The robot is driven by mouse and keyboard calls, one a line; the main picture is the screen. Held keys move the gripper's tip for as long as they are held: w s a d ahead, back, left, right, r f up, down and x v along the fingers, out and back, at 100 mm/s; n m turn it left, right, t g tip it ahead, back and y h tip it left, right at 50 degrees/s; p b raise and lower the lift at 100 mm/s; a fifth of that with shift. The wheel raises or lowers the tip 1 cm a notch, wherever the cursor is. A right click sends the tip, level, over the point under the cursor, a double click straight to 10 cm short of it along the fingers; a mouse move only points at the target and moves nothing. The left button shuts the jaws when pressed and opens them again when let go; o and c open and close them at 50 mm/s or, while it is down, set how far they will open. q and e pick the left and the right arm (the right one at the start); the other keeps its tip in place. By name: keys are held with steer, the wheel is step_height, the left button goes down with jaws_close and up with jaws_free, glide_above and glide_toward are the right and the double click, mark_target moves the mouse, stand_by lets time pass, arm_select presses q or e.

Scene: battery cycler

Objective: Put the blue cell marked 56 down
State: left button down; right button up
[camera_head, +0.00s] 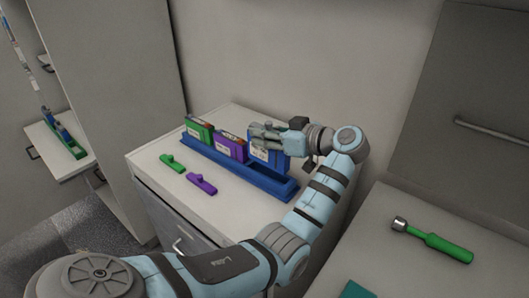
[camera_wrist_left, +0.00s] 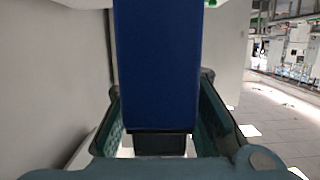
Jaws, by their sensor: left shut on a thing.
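My left gripper (camera_head: 266,134) is shut on a blue cell (camera_head: 268,155), holding it upright by its upper part. The cell is at the blue rack (camera_head: 270,183), in line with the other cells; I cannot tell whether its bottom touches the rack floor. Its marking is too small to read. In the left wrist view the blue cell (camera_wrist_left: 157,65) fills the middle, between the two fingers. A green cell (camera_head: 200,132) and a purple cell (camera_head: 231,147) stand in the rack to its left. My right gripper is not in view.
A green clip (camera_head: 172,162) and a purple clip (camera_head: 202,184) lie on the white cabinet top (camera_head: 150,158) in front of the rack. A green-handled tool (camera_head: 435,241) lies on the grey surface at right. Another rack (camera_head: 68,140) stands on a shelf at far left.

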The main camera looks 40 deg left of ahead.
mark_target(267, 153)
arm_select(q)
step_height(267, 153, down, 6)
steer(key=shift+r, duration=0.1)
steer(key=c, duration=1.8)
jaws_free()
steer(key=shift+s, duration=0.1)
steer(key=o, duration=0.4)
steer(key=shift+o, duration=0.2)
steer(key=shift+d+r, duration=0.1)
steer(key=shift+d, duration=0.2)
steer(key=b+v, duration=0.2)
steer(key=v, duration=0.9)
steer(key=shift+d, duration=0.2)
